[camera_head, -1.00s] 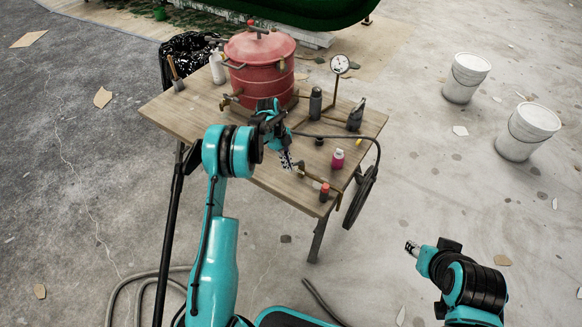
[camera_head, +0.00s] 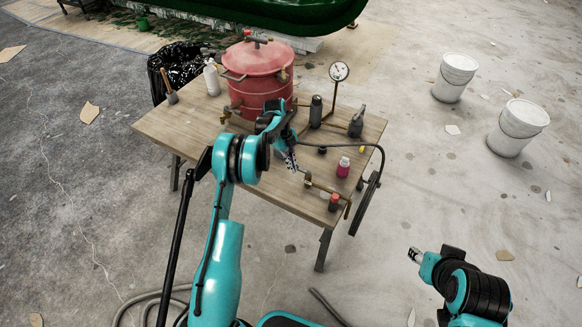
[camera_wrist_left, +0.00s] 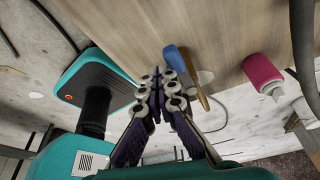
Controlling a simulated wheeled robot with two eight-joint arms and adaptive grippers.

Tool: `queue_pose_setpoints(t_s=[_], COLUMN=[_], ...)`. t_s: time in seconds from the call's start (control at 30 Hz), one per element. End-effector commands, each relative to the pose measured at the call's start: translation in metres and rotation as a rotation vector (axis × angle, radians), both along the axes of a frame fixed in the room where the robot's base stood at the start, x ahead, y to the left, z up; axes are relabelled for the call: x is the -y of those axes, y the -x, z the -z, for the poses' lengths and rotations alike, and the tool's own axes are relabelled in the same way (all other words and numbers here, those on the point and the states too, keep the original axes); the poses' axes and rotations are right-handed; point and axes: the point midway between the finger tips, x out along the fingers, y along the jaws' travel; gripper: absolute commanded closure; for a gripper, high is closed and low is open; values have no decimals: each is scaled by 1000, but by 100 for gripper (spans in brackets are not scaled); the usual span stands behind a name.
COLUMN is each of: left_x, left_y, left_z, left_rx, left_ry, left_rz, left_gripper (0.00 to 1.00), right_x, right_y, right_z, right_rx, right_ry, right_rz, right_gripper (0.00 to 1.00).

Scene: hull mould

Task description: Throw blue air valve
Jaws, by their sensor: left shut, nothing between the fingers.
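A blue handle (camera_wrist_left: 174,60) on a brass stem shows in the left wrist view, over the wooden tabletop's edge; I take it as the blue air valve. My left gripper (camera_wrist_left: 161,82) is shut and empty, its tips close beside the blue handle; I cannot tell whether they touch. In the head view the left gripper (camera_head: 292,163) hangs over the table's right front part, by a brass pipe (camera_head: 318,187) with a red-topped fitting (camera_head: 335,201). The blue handle is not clear there, perhaps hidden by the gripper. My right gripper (camera_head: 414,255) is off the table at lower right.
The wooden table (camera_head: 190,128) carries a red pressure pot (camera_head: 258,80), a gauge (camera_head: 339,72), dark bottles and a pink bottle (camera_head: 343,168). A black hose (camera_head: 383,160) loops over its right edge. Two white buckets (camera_head: 455,78) stand on open floor at right.

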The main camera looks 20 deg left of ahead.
Motion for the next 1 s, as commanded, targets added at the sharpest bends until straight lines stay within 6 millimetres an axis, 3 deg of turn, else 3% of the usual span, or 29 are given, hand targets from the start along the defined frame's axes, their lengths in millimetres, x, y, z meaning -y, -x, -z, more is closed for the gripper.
queue_pose_setpoints(t_s=[0.33,1.0], left_x=[2,8], left_y=[-7,-7], left_z=[0,0], left_rx=[5,6], left_ry=[0,2], left_rz=[97,108], left_gripper=[100,100], right_x=[0,0], right_y=[0,0], right_z=[0,1], right_rx=[0,0], right_ry=[0,0], right_rz=[0,0], right_gripper=[60,60])
